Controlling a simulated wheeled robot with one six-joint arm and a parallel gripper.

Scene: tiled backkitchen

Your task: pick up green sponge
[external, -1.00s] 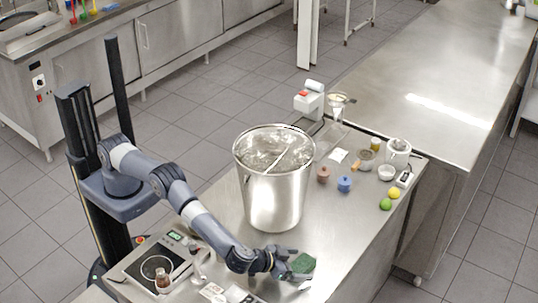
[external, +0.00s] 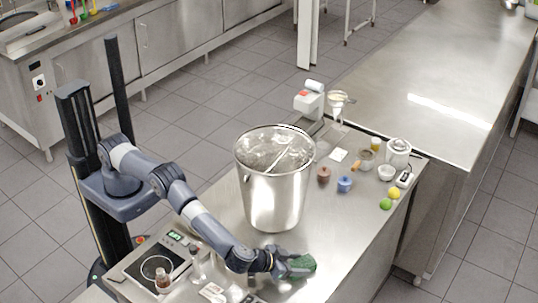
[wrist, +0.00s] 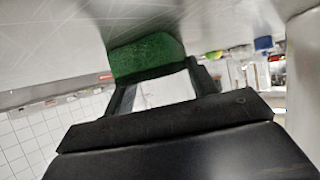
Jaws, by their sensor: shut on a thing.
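The green sponge (external: 302,265) is at my gripper (external: 287,266), near the front right part of the steel table (external: 345,245) in the external view. My gripper is shut on the sponge. In the wrist view the sponge (wrist: 148,58) shows between and beyond the dark fingers (wrist: 160,85). Part of the sponge is hidden by the fingers. I cannot tell for sure how far it is from the tabletop.
A large steel pot (external: 273,185) stands just behind my gripper. Several jars, a lemon (external: 394,193) and a lime (external: 385,204) stand at the right back. The table to the right of the sponge is clear.

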